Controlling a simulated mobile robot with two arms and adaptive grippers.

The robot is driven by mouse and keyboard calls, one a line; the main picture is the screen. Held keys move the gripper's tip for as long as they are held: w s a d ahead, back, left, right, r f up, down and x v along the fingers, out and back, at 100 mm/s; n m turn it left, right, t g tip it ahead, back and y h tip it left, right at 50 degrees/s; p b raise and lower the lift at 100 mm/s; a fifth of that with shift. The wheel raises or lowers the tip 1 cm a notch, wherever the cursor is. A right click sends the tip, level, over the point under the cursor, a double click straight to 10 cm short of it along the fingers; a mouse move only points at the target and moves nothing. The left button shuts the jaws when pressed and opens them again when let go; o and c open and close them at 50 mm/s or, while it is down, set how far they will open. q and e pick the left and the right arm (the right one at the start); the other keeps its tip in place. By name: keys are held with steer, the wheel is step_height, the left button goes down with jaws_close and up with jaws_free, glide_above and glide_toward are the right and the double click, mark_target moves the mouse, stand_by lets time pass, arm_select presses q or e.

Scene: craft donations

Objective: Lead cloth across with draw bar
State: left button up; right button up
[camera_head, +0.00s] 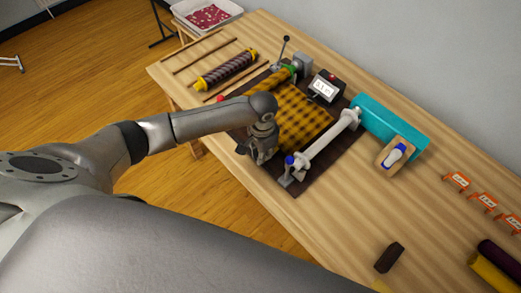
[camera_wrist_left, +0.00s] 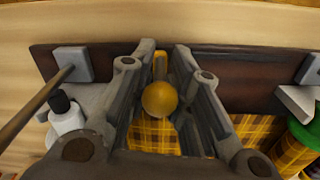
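A yellow and dark plaid cloth (camera_head: 304,118) lies on a dark brown board (camera_head: 333,153). The cloth also shows in the left wrist view (camera_wrist_left: 245,130). My left gripper (camera_head: 260,155) is low over the front side of this board, beside the cloth. In the left wrist view a yellow round knob (camera_wrist_left: 159,98) with a short stem sits between the fingers of my left gripper (camera_wrist_left: 166,48), and they appear to touch it on both sides. I take it for the draw bar's handle; the rest of the bar is hidden. My right gripper is not in view.
A pale roller (camera_head: 325,138) stands right of the cloth, a teal roll (camera_head: 390,122) behind it. A striped roll (camera_head: 227,70) lies to the left. Orange tags (camera_head: 457,181) and a dark block (camera_head: 389,257) are at right; the table between is bare.

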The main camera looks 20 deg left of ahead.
arm_select(q)
steer(key=o, duration=0.3)
steer(key=shift+r, duration=0.15)
step_height(320, 180, up, 12)
stand_by(0.4)
